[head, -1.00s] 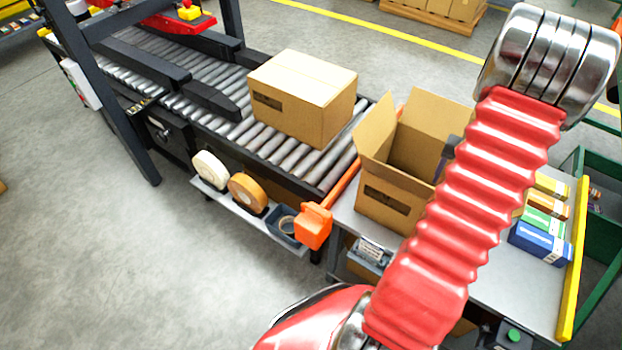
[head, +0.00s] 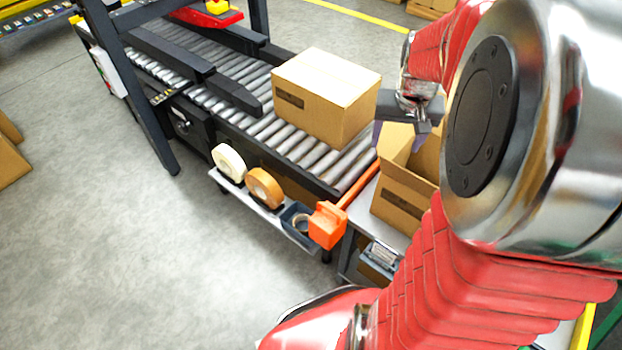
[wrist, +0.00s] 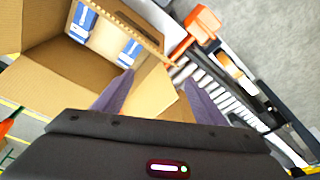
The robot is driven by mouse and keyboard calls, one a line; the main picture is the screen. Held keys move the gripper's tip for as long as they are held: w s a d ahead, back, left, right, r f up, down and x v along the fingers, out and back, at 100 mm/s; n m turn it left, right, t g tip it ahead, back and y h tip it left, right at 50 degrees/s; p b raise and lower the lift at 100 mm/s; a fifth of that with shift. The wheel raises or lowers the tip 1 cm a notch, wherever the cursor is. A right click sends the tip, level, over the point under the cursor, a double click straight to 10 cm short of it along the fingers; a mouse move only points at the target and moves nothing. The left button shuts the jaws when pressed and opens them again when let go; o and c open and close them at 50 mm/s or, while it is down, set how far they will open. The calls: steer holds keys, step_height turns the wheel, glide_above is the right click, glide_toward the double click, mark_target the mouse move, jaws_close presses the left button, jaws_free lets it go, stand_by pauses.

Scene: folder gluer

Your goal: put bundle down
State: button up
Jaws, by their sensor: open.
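My gripper (head: 396,130) is over the back left part of the open carton (head: 398,200) in the head view. In the wrist view its two purple fingers (wrist: 159,78) are spread apart with nothing between them. The open carton also shows there, its brown inside (wrist: 50,62) at the upper left. A blue and white bundle (wrist: 105,34) appears to lie inside it, against the wall near the top, clear of the fingers. The bundle is hidden in the head view, where my arm covers much of the carton.
A closed carton (head: 325,95) sits on the roller conveyor (head: 225,103). An orange tool (head: 328,224) stands out at the conveyor's end, close to the open carton. Tape rolls (head: 264,187) sit on a side shelf. Open floor lies at the left.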

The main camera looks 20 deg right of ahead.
steer(key=s+a+r+n+t, duration=0.1)
steer(key=s+a+r+n, duration=0.2)
steer(key=a, duration=0.9)
steer(key=s+a+r+n+t+y, duration=0.1)
steer(key=s+a+r, duration=0.4)
steer(key=a, duration=0.8)
steer(key=s+n+t, duration=0.1)
steer(key=n, duration=0.1)
steer(key=shift+a+n, duration=0.25)
steer(key=shift+n, duration=0.05)
steer(key=shift+c, duration=0.4)
